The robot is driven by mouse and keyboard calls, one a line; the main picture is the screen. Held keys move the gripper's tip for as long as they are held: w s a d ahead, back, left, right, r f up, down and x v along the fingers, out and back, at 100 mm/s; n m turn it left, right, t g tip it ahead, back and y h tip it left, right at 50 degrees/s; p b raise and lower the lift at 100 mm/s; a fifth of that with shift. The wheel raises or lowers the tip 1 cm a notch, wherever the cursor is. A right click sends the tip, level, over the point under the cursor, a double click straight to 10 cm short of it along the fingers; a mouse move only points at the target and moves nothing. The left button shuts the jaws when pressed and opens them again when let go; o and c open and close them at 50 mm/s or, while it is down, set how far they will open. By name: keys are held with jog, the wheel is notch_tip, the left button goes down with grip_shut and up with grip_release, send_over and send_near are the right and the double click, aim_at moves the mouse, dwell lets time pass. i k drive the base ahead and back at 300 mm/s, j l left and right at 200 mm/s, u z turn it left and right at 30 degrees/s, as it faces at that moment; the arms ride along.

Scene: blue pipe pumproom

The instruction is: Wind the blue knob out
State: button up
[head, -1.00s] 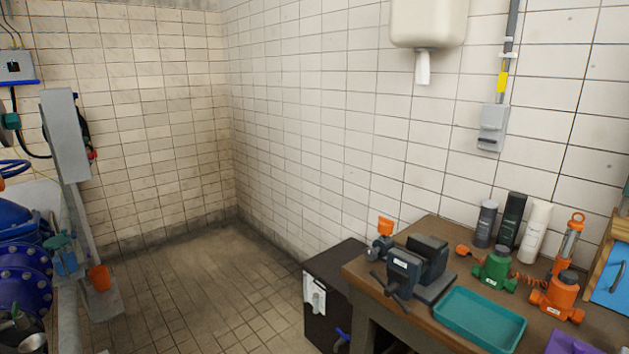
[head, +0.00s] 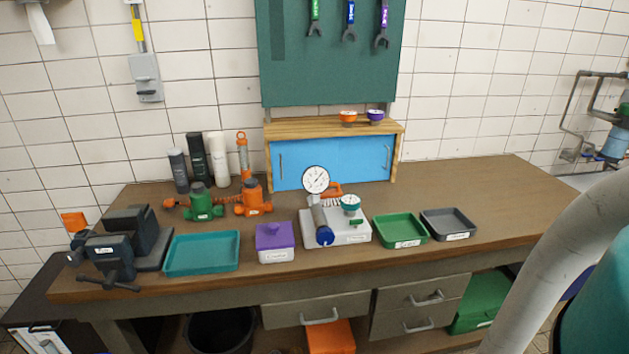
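A dark blue round knob (head: 324,236) is at the front end of a grey cylinder (head: 317,213) on a light grey test block (head: 347,238). The knob faces the front of the workbench. A white dial gauge (head: 316,179) stands above the cylinder, and a teal-and-white round part (head: 350,205) sits to its right. A small green lever (head: 356,223) is on the block's front. How far out the knob sits cannot be told from here. My gripper is not in view, and nothing is seen touching the knob.
On the wooden workbench (head: 470,191), a purple-lidded box (head: 275,243) stands left of the block and a green tray (head: 400,230) right of it. A teal tray (head: 202,253), a vise (head: 118,247) and a blue cabinet (head: 335,160) are also there. The bench's right end is clear.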

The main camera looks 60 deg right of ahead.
aim_at(325, 236)
jog(key=z, duration=1.3)
